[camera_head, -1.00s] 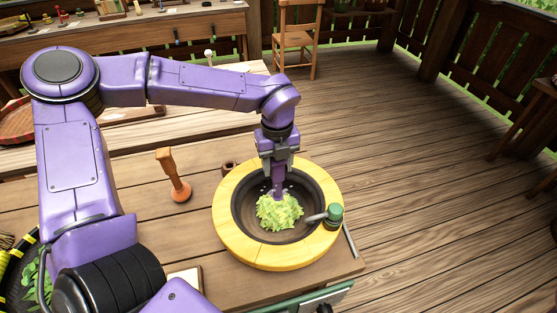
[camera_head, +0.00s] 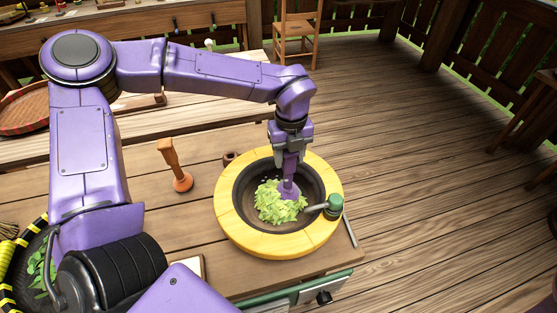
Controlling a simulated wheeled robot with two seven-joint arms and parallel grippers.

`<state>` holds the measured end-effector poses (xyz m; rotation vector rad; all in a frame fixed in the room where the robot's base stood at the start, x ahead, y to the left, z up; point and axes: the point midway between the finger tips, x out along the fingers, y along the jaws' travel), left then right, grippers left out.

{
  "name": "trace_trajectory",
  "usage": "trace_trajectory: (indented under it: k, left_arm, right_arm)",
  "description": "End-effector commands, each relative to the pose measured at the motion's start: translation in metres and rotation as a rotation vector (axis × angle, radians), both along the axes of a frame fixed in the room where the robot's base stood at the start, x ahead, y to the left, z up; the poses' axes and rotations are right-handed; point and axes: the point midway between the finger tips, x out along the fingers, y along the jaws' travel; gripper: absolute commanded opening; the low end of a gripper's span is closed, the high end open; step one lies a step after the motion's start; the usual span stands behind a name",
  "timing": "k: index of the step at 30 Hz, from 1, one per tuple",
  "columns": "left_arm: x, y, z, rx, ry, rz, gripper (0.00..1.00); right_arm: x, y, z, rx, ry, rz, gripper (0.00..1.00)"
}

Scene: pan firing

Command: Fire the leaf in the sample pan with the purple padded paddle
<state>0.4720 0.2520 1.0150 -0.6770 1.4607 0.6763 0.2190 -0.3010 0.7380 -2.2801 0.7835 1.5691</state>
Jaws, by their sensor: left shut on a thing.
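The sample pan (camera_head: 296,237) is a dark round bowl with a wide yellow rim, set in the wooden table. A heap of light green leaf (camera_head: 277,207) lies in it, left of the pan's middle. My left gripper (camera_head: 290,150) is above the pan, pointing down, shut on the purple padded paddle (camera_head: 289,190). The paddle's round head is down in the pan at the right edge of the leaf and seems to touch it. My right gripper is not in view.
A tray of green leaves (camera_head: 32,265) is at the lower left.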

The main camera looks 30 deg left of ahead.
Motion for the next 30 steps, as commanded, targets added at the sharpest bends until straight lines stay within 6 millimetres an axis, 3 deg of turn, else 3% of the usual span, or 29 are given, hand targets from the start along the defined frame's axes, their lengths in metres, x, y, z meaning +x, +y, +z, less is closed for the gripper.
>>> trace_trajectory:
  k: [5, 15, 30]
  left_arm:
    - [-0.017, -0.021, -0.002, -0.002, 0.002, -0.004, 0.00]
    - [-0.064, -0.011, 0.003, -0.004, 0.001, -0.003, 0.00]
    - [-0.062, -0.010, 0.078, -0.002, 0.001, -0.002, 0.00]
  right_arm:
    - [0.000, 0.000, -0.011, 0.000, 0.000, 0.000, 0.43]
    - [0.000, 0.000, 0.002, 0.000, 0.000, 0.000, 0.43]
    - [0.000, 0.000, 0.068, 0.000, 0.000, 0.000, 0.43]
